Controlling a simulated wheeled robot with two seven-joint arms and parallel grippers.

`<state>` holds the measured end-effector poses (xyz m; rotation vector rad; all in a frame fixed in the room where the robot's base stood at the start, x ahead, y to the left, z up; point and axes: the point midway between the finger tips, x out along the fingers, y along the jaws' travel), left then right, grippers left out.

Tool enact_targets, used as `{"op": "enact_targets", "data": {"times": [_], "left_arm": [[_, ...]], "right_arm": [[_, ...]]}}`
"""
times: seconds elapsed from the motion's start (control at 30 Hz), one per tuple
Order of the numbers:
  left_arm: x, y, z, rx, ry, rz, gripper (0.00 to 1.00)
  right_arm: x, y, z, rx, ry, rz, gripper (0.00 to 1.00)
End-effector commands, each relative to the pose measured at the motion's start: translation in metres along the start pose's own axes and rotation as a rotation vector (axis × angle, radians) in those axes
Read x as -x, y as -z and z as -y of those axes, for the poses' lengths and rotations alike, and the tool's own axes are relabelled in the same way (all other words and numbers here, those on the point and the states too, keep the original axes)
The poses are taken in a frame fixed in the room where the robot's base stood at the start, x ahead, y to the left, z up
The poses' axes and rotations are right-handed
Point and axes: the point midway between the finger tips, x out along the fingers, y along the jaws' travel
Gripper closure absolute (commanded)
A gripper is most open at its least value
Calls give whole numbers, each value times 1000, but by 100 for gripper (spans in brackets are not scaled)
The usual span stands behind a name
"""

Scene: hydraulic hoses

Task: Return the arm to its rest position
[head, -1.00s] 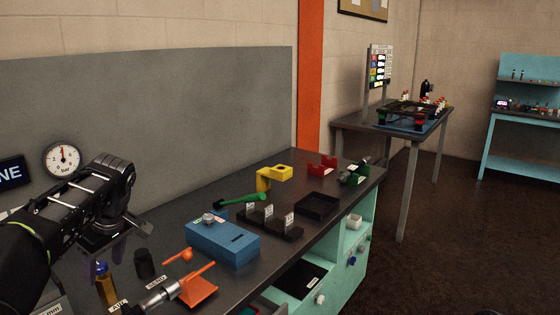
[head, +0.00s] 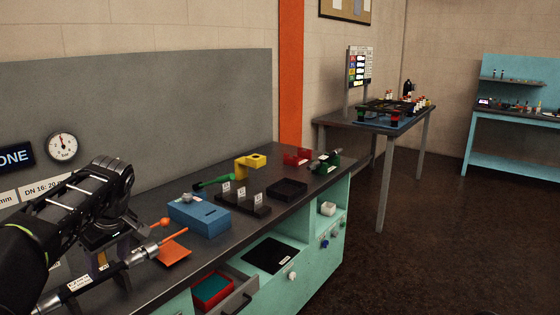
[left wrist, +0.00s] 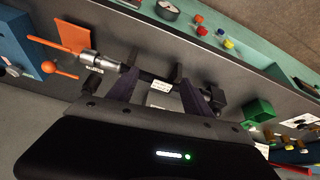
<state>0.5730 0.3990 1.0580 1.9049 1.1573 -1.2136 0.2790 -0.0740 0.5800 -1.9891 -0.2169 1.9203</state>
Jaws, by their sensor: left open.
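My left gripper (head: 112,262) hangs over the near left part of the dark workbench (head: 160,286), at the end of my black arm. Its fingers are apart in the left wrist view (left wrist: 160,82). A black hose with silver end fittings (head: 143,253) and a white label lies at the fingers. It also shows in the left wrist view, where its silver fitting (left wrist: 97,62) is left of the fingers and its labelled part (left wrist: 160,86) appears between them. I cannot tell whether the fingers touch it. My right gripper is in neither view.
An orange stand (head: 174,253), a blue box (head: 200,218), a black rack (head: 240,204), a black tray (head: 288,190) and a yellow bracket (head: 249,167) stand along the bench. A drawer (head: 238,297) stands open at its front. The floor to the right is clear.

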Motion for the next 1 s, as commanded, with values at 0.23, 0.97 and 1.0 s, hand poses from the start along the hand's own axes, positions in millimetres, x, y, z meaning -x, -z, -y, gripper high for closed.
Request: {"op": "enact_targets", "data": {"times": [0.23,0.97,1.0], "left_arm": [[-14,-12,-43,-182,-157,-19,41],[-223,-385,-79,-877,-679,167,41],[-233,-410,-60,-886,-678,192,41]], "right_arm": [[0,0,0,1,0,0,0],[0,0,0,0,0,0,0],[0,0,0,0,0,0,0]]}}
